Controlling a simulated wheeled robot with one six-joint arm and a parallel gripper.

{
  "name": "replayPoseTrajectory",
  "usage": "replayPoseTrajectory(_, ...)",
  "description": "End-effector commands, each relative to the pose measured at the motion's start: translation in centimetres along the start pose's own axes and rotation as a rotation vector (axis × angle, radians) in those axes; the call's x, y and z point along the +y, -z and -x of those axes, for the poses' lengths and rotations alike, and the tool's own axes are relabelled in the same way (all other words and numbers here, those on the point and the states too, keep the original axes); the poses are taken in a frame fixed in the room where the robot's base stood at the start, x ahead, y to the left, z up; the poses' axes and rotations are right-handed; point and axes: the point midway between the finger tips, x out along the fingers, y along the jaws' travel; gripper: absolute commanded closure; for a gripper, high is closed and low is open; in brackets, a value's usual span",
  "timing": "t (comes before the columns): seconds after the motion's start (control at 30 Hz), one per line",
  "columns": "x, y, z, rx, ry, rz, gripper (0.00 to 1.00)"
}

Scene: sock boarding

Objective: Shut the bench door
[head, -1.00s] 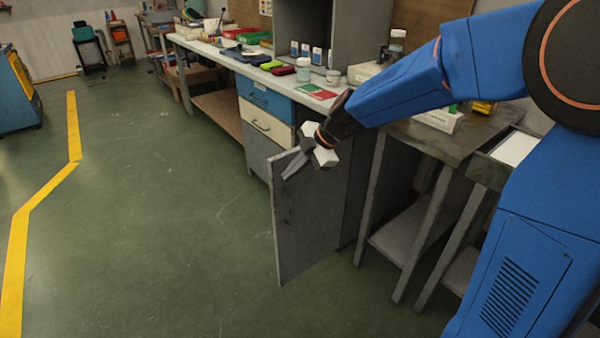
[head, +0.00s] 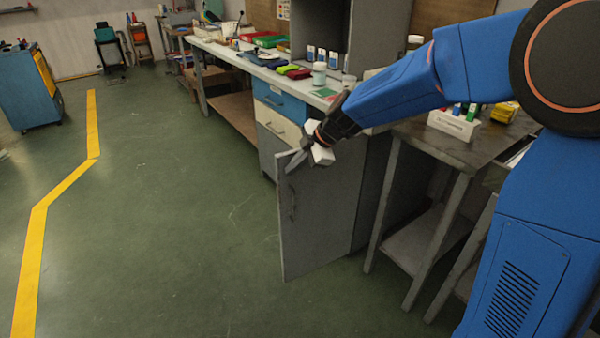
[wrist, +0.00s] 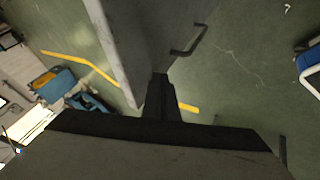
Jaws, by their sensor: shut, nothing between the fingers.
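The bench door (head: 318,220) is a grey panel under the workbench, standing ajar with its free edge swung out towards the floor. Its dark handle (head: 292,203) is on the outer face near the free edge. In the wrist view the door (wrist: 145,30) stands just beyond the gripper, with the handle (wrist: 188,42) to the right. My gripper (head: 285,168) is shut and empty at the top of the door near its free edge. The wrist view shows the fingers (wrist: 160,92) close against the door; I cannot tell whether they touch.
The workbench (head: 235,58) has a blue drawer (head: 280,101) and a cream drawer (head: 278,124) left of the door. A side table (head: 445,150) with open legs stands to the right. The green floor (head: 160,220) in front is clear.

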Motion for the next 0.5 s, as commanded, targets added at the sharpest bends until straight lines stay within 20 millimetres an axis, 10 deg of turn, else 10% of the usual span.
replayPoseTrajectory(0.5,9.6,-0.4,-5.0,-0.147,-0.147,-0.272,1.0)
